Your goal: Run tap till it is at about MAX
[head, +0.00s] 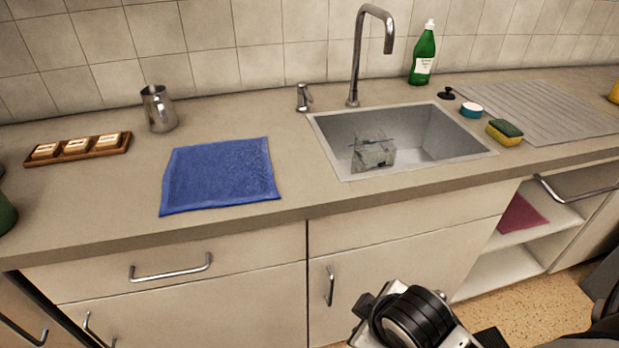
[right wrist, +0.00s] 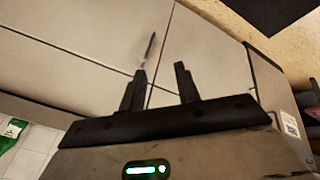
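A clear, box-like container (head: 372,151) stands in the sink (head: 457,151), towards its left side. A thin dark line crosses its upper part; I cannot make out a MAX mark or a water level. The tall chrome tap (head: 356,60) curves over the sink behind the container, and no stream shows from its spout. A small chrome lever (head: 303,97) stands left of the tap base. My right gripper (right wrist: 160,72) is open and empty in the right wrist view, in front of the cabinet doors. My right arm shows low in the head view. My left gripper is out of view.
A blue cloth (head: 220,175) lies left of the sink. A metal jug (head: 159,108) and a wooden tray (head: 78,149) stand farther left. A green bottle (head: 423,57), sponge (head: 504,132), teal-and-white round item (head: 471,110) and ridged drainboard (head: 545,112) are at the right.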

